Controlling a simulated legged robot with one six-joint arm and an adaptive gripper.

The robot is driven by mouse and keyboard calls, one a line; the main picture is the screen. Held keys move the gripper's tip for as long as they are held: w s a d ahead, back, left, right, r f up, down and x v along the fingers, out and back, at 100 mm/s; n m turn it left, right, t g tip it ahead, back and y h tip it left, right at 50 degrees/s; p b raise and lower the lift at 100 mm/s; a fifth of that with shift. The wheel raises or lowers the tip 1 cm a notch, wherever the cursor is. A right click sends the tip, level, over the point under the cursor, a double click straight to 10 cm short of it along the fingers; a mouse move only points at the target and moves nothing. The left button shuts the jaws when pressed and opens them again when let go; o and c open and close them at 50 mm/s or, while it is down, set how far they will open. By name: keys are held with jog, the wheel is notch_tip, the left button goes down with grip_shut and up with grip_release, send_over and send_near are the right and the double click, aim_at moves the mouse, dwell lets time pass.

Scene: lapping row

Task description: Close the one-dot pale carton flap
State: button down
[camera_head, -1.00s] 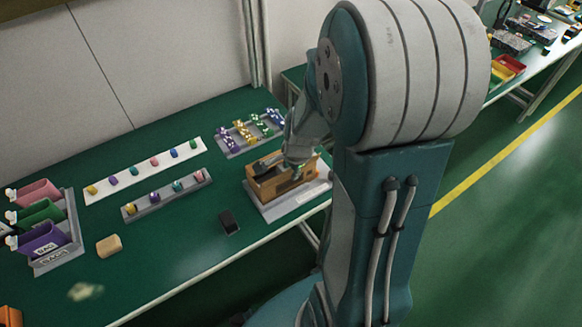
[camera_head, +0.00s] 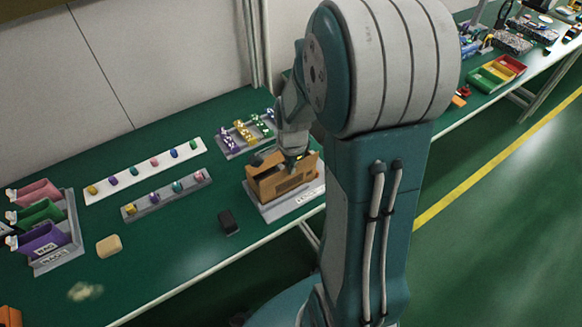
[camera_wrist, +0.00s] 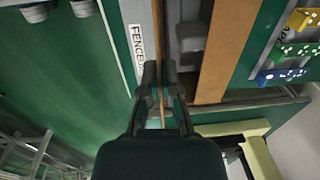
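A tan-brown open carton (camera_head: 283,185) stands on a grey labelled base (camera_head: 297,204) near the table's front edge. No dot mark is readable on it. In the wrist view, a brown carton wall (camera_wrist: 228,45) borders a dark inside holding a grey item (camera_wrist: 191,40). My gripper (camera_head: 293,165) is at the carton's top, its tips partly hidden. In the wrist view its two fingers (camera_wrist: 160,75) point down close together, near the labelled side. A thin brown strip shows between them; I cannot tell whether they grip it.
A rack of coloured pieces (camera_head: 246,132) stands behind the carton. A black block (camera_head: 228,222) and a tan block (camera_head: 109,245) lie to the left. Two strips of small pieces and coloured bins (camera_head: 40,238) are farther left. The table between is mostly clear.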

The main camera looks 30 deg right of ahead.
jog(key=g, duration=0.2)
jog(key=w+g, duration=0.1)
jog(key=g, duration=0.1)
jog(key=w+g, duration=0.1)
jog(key=g, duration=0.1)
jog(key=shift+w+f, duration=0.15)
jog(key=shift+f, duration=0.1)
jog(key=g, duration=0.2)
jog(key=w+g, duration=0.1)
jog(key=shift+f+g, duration=0.35)
jog(key=shift+g, duration=0.05)
jog(key=shift+w+a+f+g, duration=0.1)
jog(key=shift+f+g, duration=0.05)
jog(key=shift+g, duration=0.55)
jog(key=shift+w+f+g, duration=0.1)
jog(key=shift+f+g, duration=0.05)
jog(key=shift+g, duration=0.55)
